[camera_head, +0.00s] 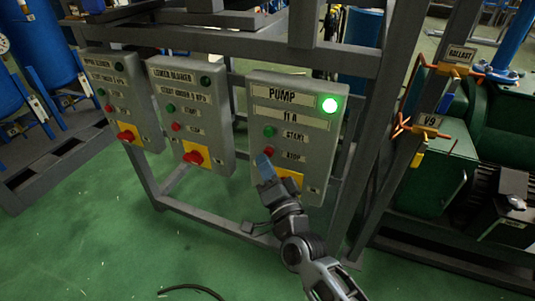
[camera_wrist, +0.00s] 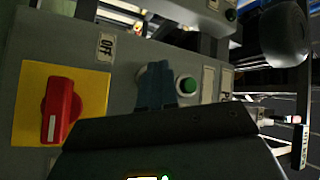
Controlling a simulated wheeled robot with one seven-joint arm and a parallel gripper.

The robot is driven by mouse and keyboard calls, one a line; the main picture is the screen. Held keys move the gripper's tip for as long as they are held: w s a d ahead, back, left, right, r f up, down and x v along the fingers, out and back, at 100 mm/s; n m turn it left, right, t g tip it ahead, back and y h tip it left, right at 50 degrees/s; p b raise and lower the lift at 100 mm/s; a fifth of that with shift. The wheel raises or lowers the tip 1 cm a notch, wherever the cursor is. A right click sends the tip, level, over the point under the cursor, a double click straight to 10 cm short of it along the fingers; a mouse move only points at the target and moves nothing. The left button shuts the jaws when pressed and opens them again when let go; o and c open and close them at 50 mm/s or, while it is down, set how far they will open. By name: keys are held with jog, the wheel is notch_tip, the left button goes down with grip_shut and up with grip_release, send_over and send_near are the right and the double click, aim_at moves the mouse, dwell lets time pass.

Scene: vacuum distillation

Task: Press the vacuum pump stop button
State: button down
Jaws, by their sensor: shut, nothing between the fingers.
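The grey pump control box (camera_head: 325,125) hangs on a frame, labelled PUMP, with a lit green lamp (camera_head: 329,105) at its upper right. A green start button (camera_head: 269,131) sits above the red stop button (camera_head: 268,152), which shows just above my fingertips. My gripper (camera_head: 262,160) is shut and empty, its blue-grey fingers pointing at the stop button; I cannot tell whether they touch it. In the wrist view the fingers (camera_wrist: 156,85) cover the stop button, and the green start button (camera_wrist: 187,86) shows beside them.
A red rotary switch (camera_wrist: 60,110) on a yellow plate sits beside the fingers in the wrist view. Two similar boxes, the LOWER BLOWER box (camera_head: 190,112) and another (camera_head: 122,100), hang to the left. Orange valve handles (camera_head: 415,128) stand at right.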

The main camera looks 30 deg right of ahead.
jog(key=shift+w+d+b, duration=0.25)
jog(key=shift+d+b, duration=0.05)
jog(key=shift+d, duration=0.1)
dwell(0.4)
jog(key=shift+a, duration=0.1)
jog(key=shift+s+a+p, duration=0.55)
jog(key=shift+a+p, duration=0.1)
jog(key=shift+p, duration=0.1)
jog(key=shift+s+a+p, duration=0.75)
jog(key=shift+a+p, duration=0.05)
jog(key=shift+a, duration=0.25)
jog(key=shift+s+a+p, duration=0.75)
jog(key=shift+a+p, duration=0.05)
jog(key=shift+a, duration=0.2)
